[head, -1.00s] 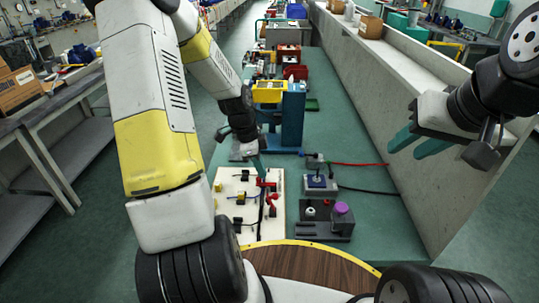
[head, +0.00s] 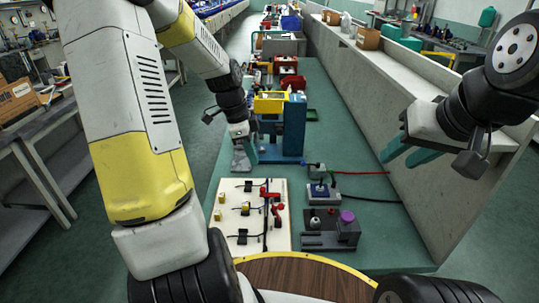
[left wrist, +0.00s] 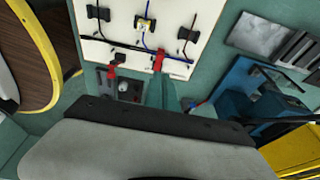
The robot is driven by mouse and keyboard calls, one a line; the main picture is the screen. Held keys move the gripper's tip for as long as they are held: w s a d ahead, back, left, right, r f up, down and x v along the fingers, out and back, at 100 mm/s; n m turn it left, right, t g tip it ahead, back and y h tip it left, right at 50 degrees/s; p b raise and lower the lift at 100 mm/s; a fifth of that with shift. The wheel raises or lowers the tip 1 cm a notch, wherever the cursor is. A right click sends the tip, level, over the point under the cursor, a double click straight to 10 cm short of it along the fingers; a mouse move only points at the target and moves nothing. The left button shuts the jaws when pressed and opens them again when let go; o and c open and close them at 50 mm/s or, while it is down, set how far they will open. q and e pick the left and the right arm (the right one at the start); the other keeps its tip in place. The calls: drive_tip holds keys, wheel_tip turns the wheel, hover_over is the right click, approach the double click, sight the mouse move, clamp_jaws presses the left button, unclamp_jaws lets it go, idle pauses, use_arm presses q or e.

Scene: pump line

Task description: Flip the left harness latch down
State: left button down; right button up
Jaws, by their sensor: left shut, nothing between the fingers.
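A cream harness board (head: 228,225) lies on the green table, with dark clips, cables and a dark line along its right side. Two red latches sit on that line, a far one (head: 267,190) and a near one (head: 277,211). In the left wrist view the far latch (left wrist: 159,60) lies across the line, and the near latch (left wrist: 114,64) is partly beside it. I cannot tell their exact angles. My left gripper (head: 249,153) is shut and empty, just beyond the board's far edge, apart from both latches. My right gripper (head: 407,156) is open and empty at the right.
A blue press-like fixture (head: 294,128) stands close to the right of my left gripper. A grey block with a purple knob (head: 347,217) and a small boxed switch (head: 320,190) sit right of the board. A concrete wall (head: 420,165) bounds the right side.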

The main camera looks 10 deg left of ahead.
use_arm(q)
drive_tip(key=a+r, duration=0.2)
drive_tip(key=r, duration=0.1)
drive_tip(key=shift+s, duration=0.2)
drive_tip(key=s+d+r+n+t, duration=0.2)
drive_tip(key=s+d+r+n, duration=0.1)
drive_tip(key=s+r+n, duration=0.4)
drive_tip(key=s+d+r+n+t, duration=0.3)
drive_tip(key=s+r+n, duration=0.4)
drive_tip(key=s, duration=0.3)
drive_tip(key=shift+s+d+r+n+t+y, duration=0.3)
drive_tip(key=shift+s+n, duration=0.1)
drive_tip(key=shift+n, duration=0.2)
drive_tip(key=shift+w, duration=0.1)
